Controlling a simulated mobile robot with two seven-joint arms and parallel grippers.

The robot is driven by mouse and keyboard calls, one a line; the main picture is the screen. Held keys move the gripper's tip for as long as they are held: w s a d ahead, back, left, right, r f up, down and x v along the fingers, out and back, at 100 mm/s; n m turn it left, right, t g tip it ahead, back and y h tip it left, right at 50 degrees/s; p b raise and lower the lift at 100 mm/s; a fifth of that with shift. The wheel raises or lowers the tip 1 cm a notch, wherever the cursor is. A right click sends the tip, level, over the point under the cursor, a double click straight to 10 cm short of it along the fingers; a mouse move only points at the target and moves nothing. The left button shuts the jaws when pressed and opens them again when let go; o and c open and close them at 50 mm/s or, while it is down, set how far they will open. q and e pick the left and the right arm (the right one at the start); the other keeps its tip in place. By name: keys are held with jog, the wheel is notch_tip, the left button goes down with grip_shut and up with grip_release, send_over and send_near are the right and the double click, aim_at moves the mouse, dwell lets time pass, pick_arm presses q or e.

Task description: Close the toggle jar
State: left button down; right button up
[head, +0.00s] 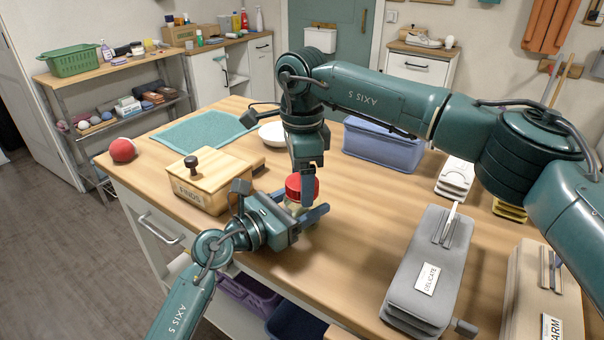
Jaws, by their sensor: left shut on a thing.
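The jar (292,207) stands near the front edge of the wooden counter with a red lid (293,184) on top. Its body is mostly hidden by my grippers. My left gripper (305,212) comes in low from the lower left and is shut on the jar's body. My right gripper (308,186) reaches down from above, with a finger in front of the red lid. Its other finger is hard to make out, so I cannot tell whether it is open or touching the lid. The jar's toggle clasp is not visible.
A wooden box (215,184) with a dark knob stands left of the jar. A white bowl (272,134), teal mat (205,130) and blue bin (383,155) lie behind. A red ball (122,150) is at the left edge.

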jog(key=c, duration=0.9)
jog(key=m, duration=0.3)
jog(key=shift+m, duration=0.4)
jog(key=m, duration=1)
jog(key=shift+m, duration=0.4)
jog(key=o, duration=1.1)
notch_tip(320, 180, up, 12)
